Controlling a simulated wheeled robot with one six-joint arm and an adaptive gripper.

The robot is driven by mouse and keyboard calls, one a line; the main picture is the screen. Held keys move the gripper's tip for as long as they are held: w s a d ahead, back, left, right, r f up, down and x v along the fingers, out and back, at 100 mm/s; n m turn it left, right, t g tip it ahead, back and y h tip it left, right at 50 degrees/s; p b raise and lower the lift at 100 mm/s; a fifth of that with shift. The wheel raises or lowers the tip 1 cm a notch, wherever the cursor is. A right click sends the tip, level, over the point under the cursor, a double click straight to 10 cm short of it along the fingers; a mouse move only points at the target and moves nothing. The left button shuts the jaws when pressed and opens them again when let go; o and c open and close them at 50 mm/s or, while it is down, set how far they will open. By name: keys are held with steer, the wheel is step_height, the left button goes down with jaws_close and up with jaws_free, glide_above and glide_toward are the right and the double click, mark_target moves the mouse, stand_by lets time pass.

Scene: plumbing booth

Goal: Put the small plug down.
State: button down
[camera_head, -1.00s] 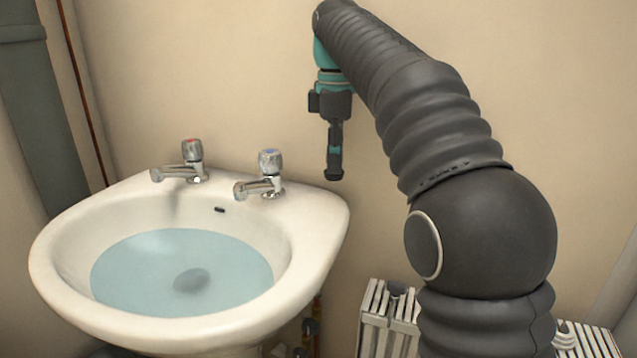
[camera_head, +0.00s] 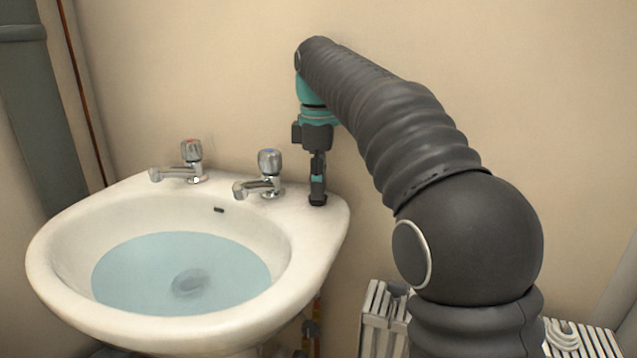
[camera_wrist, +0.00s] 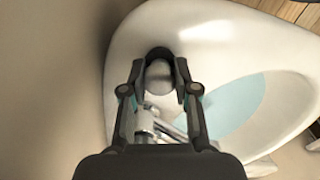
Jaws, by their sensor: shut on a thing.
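My gripper (camera_head: 317,200) points down over the back right corner of the white basin (camera_head: 335,225), to the right of the blue-marked tap. In the wrist view my gripper (camera_wrist: 159,72) is shut on the small plug (camera_wrist: 158,76), a small greyish round piece between the two fingertips. The basin rim (camera_wrist: 205,40) lies under it. In the head view the plug is hidden by the fingers. The fingertips look at or just above the rim's flat corner; I cannot tell whether the plug touches it.
The blue-marked tap (camera_head: 268,165) stands close to the left of my gripper, and the red-marked tap (camera_head: 191,152) farther left. Water (camera_head: 140,265) fills the bowl, with a dark round patch at its bottom. The wall is close behind. A radiator (camera_head: 380,315) stands lower right.

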steer(key=c, duration=0.9)
jaws_free()
steer(key=shift+o, duration=0.2)
step_height(320, 180, up, 7)
steer(key=shift+r+p, duration=0.15)
steer(key=shift+p, duration=0.45)
steer(key=shift+r, duration=0.15)
